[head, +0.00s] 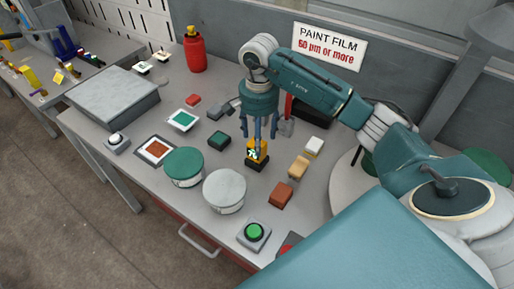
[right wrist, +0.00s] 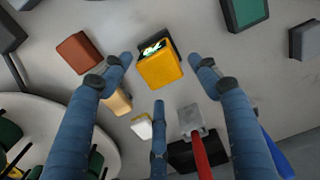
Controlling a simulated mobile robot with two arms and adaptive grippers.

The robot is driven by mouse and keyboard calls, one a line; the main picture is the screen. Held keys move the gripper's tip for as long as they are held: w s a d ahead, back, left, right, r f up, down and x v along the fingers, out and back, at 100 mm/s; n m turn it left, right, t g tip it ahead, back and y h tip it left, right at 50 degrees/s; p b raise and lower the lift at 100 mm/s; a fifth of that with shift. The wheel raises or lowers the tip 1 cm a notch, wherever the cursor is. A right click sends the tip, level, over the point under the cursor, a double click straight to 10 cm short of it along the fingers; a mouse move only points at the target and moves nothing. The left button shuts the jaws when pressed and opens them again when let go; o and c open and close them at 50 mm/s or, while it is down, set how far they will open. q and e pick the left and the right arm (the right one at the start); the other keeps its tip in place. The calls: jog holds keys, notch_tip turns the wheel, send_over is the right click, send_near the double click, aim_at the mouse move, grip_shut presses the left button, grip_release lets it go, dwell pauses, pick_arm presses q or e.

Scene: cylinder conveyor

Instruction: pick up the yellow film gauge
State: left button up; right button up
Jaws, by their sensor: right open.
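The yellow film gauge (head: 263,148) stands on a dark base on the grey table, with a small lit display on it. In the right wrist view the yellow gauge (right wrist: 160,72) lies between my fingertips, its display at the far edge. My right gripper (head: 258,138) points down over the gauge in the head view. Its blue fingers (right wrist: 162,78) are spread apart around the gauge in the right wrist view, with gaps visible on both sides. Whether any finger touches it I cannot tell. My left gripper is not in view.
A green-lidded tin (head: 183,163) and a grey-lidded tin (head: 224,188) stand left of the gauge. Brown (head: 280,195) and tan (head: 299,167) blocks lie to its right. A green button box (head: 254,234) is near the front edge. A red-handled tool (right wrist: 197,145) lies close by.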

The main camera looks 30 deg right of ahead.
jog(key=f+p, duration=0.2)
jog(key=f, duration=0.1)
jog(key=shift+a+f, duration=0.2)
jog(key=shift+f, duration=0.45)
jog(key=shift+w+f, duration=0.1)
jog(key=shift+f, duration=0.1)
jog(key=shift+d, duration=0.1)
jog(key=c, duration=1.2)
grip_shut()
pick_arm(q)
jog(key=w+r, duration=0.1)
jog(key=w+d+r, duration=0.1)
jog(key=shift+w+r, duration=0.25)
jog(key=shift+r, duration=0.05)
